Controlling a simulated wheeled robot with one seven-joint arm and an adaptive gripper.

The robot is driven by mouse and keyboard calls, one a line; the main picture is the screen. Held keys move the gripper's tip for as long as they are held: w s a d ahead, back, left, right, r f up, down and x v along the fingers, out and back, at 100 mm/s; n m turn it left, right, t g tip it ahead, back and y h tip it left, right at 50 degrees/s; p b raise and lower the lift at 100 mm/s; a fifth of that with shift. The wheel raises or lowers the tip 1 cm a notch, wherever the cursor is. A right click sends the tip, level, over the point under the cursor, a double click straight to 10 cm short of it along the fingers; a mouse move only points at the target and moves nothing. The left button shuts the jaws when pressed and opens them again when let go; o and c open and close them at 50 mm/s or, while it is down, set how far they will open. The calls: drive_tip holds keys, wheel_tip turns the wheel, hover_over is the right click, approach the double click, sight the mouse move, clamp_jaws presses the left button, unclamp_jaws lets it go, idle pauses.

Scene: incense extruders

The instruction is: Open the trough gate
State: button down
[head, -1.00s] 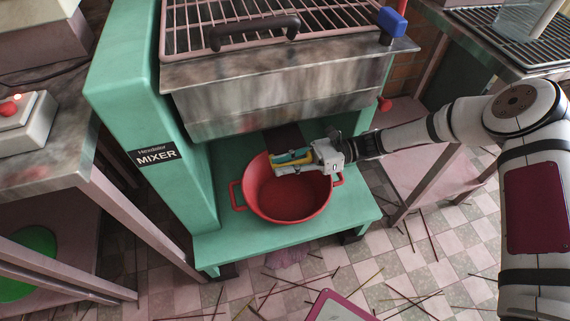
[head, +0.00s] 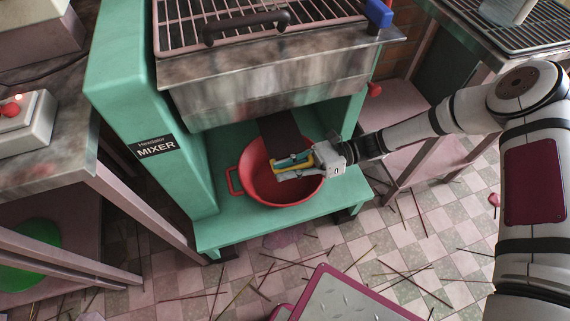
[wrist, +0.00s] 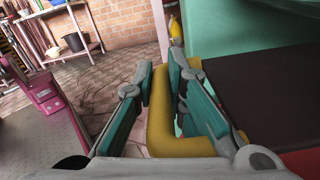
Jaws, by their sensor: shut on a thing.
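The trough (head: 270,90) is a stained metal box on the green mixer. The gate, a dark flat plate (head: 281,138), sticks out from under the trough above a red bowl. In the wrist view, the dark plate (wrist: 265,85) fills the right side. My gripper (head: 293,164) is over the bowl, at the plate's front end. It is shut on the yellow handle (wrist: 160,128), which lies between the teal finger pads in the wrist view. The joint between handle and plate is mostly hidden by my gripper.
The red bowl (head: 264,194) stands on the mixer's green base shelf (head: 220,232). A pink-edged trolley (head: 350,297) is at the front. Tables stand left and right. Thin sticks litter the tiled floor (head: 385,240).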

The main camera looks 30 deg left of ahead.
drive_tip(key=c, duration=1.9)
unclamp_jaws()
drive_tip(key=v, duration=1.2)
drive_tip(key=shift+d, duration=0.1)
